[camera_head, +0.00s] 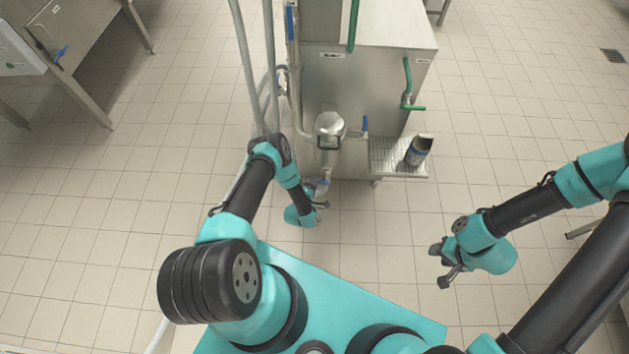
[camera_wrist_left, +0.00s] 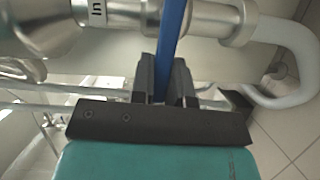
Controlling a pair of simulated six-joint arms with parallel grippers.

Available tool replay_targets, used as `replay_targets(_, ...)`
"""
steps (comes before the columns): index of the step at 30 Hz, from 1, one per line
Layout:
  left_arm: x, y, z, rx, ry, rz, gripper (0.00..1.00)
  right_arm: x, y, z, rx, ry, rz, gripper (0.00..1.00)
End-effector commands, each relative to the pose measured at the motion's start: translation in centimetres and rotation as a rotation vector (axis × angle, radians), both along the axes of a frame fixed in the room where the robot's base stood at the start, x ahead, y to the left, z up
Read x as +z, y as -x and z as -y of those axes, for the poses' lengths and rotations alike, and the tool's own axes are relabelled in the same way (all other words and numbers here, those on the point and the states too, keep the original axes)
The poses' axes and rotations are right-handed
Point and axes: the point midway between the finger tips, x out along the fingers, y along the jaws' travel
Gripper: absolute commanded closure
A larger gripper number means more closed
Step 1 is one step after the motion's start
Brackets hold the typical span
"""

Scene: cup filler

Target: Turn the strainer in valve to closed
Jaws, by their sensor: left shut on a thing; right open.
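The strainer in valve shows in the left wrist view as a metal pipe fitting (camera_wrist_left: 207,22) with an "In" label (camera_wrist_left: 97,12) and a blue lever handle (camera_wrist_left: 172,40). The handle stands across the pipe's run in this view; its top end is cut off. My left gripper (camera_wrist_left: 165,88) is shut on the blue handle's lower part. In the head view my left gripper (camera_head: 321,203) is low, below the steel strainer (camera_head: 329,125), and the handle there is too small to tell. My right gripper (camera_head: 442,265) is open and empty over the floor at right.
The steel machine (camera_head: 365,75) stands at the top middle, with other blue and green handles. A dark cup (camera_head: 418,150) stands tilted on the drip grate (camera_head: 385,168). The floor around my right gripper is clear.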

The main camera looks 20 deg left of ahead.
Motion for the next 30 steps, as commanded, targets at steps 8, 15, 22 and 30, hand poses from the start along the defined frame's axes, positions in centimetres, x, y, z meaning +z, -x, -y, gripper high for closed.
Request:
replay_targets(8, -0.46, 0.0, -0.01, 0.001, 0.076, 0.032, 1.0, 0.0, 0.0, 0.0, 0.0, 0.0, 0.0, 0.57)
replay_targets(15, -0.48, -0.03, 0.0, 0.0, 0.085, 0.035, 1.0, 0.0, 0.0, 0.0, 0.0, 0.0, 0.0, 0.57)
replay_targets(22, -0.48, -0.04, 0.0, 0.0, 0.084, 0.034, 0.79, 0.0, 0.0, 0.0, 0.0, 0.0, 0.0, 0.57)
replay_targets(30, -0.47, -0.02, 0.0, 0.0, 0.083, 0.034, 0.58, 0.0, 0.0, 0.0, 0.0, 0.0, 0.0, 0.57)
